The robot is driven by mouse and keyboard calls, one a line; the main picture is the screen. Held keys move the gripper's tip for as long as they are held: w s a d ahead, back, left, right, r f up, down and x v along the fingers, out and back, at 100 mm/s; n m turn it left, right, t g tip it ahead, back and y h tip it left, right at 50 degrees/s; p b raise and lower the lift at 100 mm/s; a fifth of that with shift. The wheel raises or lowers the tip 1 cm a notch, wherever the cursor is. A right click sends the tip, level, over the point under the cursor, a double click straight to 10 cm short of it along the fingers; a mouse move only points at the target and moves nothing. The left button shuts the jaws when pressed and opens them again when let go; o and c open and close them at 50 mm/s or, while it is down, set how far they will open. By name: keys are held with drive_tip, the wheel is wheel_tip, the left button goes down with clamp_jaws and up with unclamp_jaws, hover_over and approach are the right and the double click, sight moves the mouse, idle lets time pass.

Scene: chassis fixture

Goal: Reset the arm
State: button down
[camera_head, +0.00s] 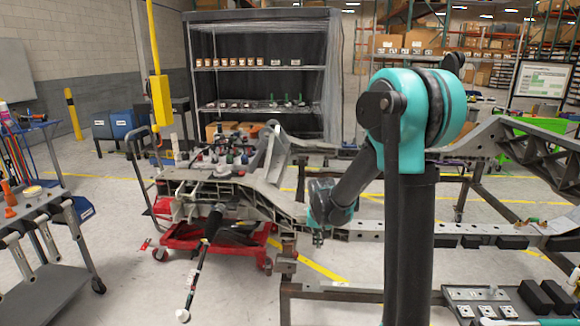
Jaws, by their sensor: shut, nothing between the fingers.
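My arm rises at the right of the middle, on a dark column with a large teal joint at its top. Its dark link slopes down and left to a smaller teal joint, in front of the metal chassis frame (385,229). No object is visibly held by the arm.
A red wheeled cart (215,262) stands under the left end of the chassis. A tool cart (35,215) is at the left edge. A shelf rack (262,66) with small items stands behind. A parts tray (485,304) is at the lower right.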

drive_tip(key=s+d, duration=0.4)
drive_tip(key=s, duration=0.8)
drive_tip(key=s+d+n+t, duration=0.1)
drive_tip(key=s+d, duration=0.4)
drive_tip(key=s, duration=0.8)
